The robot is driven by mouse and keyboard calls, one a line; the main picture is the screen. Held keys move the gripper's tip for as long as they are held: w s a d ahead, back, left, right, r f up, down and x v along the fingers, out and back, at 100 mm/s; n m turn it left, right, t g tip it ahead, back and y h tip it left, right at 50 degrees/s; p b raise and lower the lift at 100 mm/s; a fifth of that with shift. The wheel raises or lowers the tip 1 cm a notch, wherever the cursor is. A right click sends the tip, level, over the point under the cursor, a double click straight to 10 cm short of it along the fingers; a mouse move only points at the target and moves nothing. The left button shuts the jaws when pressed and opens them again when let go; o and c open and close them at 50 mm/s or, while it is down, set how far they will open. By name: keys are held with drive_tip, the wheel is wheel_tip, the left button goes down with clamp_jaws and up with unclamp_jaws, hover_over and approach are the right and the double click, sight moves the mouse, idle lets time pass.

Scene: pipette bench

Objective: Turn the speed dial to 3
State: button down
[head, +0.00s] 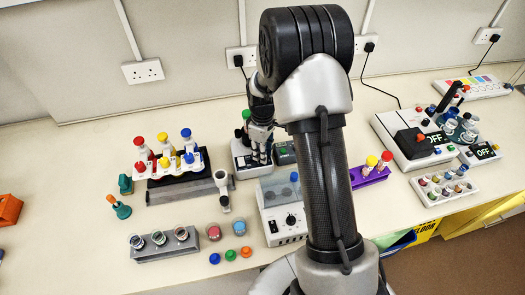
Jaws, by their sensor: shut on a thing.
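My gripper (261,158) points down at a white bench device (240,162) near the wall, left of my arm. Its dark fingers are close together at the device's top, shut on what appears to be the speed dial. The fingers hide that dial, so its setting cannot be read. A second white device (272,232) with a clear lid stands nearer, and a black knob (291,220) shows on its front. My gripper is apart from this knob.
A tube rack (140,172) with colored caps stands left. A grey rack (165,250) and loose caps lie in front. A purple rack (366,178) stands right of my arm. Instruments with "OFF" displays (434,139) fill the far right.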

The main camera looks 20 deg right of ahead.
drive_tip(key=c, duration=1.6)
unclamp_jaws()
drive_tip(key=shift+r, duration=0.1)
wheel_tip(320, 180, up, 12)
drive_tip(key=shift+f, duration=0.1)
drive_tip(key=s+a+r+m+t+b, duration=0.1)
drive_tip(key=s+a+r+m, duration=0.15)
drive_tip(key=s+r, duration=0.35)
drive_tip(key=s+a+r+m+t+b, duration=0.1)
drive_tip(key=s+a, duration=0.1)
drive_tip(key=s, duration=0.5)
drive_tip(key=s+a+r+m+t+b, duration=0.1)
drive_tip(key=s+a+r+m, duration=0.1)
drive_tip(key=s, duration=0.5)
drive_tip(key=s+a+r+m+t+b, duration=0.1)
drive_tip(key=s+a+m, duration=0.1)
drive_tip(key=s, duration=0.5)
drive_tip(key=shift+a+r+t, duration=0.3)
drive_tip(key=shift+a+r, duration=0.1)
drive_tip(key=shift+a, duration=0.4)
